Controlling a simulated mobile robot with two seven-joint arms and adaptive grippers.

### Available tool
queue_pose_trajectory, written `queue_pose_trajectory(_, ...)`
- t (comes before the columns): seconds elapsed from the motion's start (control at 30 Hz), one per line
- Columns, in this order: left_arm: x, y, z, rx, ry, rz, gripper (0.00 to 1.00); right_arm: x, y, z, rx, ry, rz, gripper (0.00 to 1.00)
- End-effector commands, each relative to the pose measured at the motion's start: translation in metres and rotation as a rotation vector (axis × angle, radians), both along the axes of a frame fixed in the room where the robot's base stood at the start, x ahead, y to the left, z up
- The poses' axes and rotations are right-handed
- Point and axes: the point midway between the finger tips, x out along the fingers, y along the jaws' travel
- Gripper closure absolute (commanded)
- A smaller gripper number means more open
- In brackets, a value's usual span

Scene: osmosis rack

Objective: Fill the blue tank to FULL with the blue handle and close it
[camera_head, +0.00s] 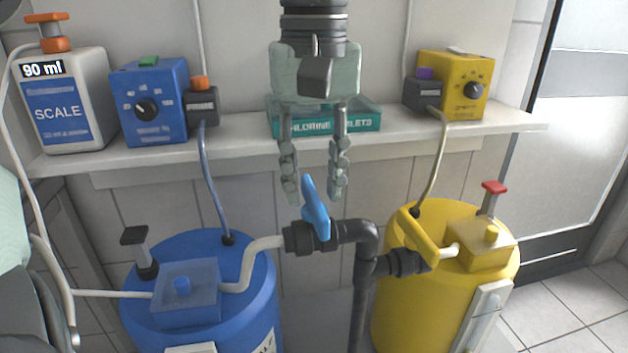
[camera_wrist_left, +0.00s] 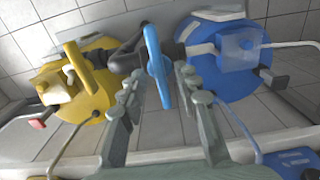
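The blue handle (camera_head: 316,208) sits on the dark valve on the pipe to the blue tank (camera_head: 258,280), and it stands crosswise to that pipe. My left gripper (camera_head: 314,192) points down with its fingers spread, one on each side of the handle's upper end. In the left wrist view the blue handle (camera_wrist_left: 155,62) shows between the open fingertips (camera_wrist_left: 160,78), with a gap visible at the sides. Contact cannot be made out. The blue tank also shows in the wrist view (camera_wrist_left: 235,85). Its front panel is cut off below, so its level is unreadable. My right gripper is not in view.
A yellow tank (camera_head: 395,315) with a yellow handle (camera_head: 418,238) stands close right. Black vertical pipe (camera_head: 362,300) runs between the tanks. The shelf (camera_head: 240,148) behind holds a SCALE bottle reading 90 ml (camera_head: 85,95), a blue pump (camera_head: 150,75), a chlorine tablets box (camera_head: 372,122) and a yellow pump (camera_head: 455,75).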

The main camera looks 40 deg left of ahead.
Motion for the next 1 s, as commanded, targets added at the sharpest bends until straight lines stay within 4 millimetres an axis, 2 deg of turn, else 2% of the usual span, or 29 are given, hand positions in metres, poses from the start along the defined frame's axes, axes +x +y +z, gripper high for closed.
queue_pose_trajectory(0.2, 0.000, 0.000, -0.008, 0.001, -0.001, 0.000, 0.68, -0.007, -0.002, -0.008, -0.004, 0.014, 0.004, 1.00)
queue_pose_trajectory(0.37, 0.000, 0.000, -0.008, 0.001, -0.001, 0.000, 0.68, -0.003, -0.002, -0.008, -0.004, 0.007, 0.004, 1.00)
queue_pose_trajectory(0.63, 0.000, 0.000, -0.008, 0.001, -0.001, 0.000, 1.00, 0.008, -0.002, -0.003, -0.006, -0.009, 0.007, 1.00)
queue_pose_trajectory(1.0, 0.000, 0.000, -0.008, 0.000, -0.001, 0.019, 1.00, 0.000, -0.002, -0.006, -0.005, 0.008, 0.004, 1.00)
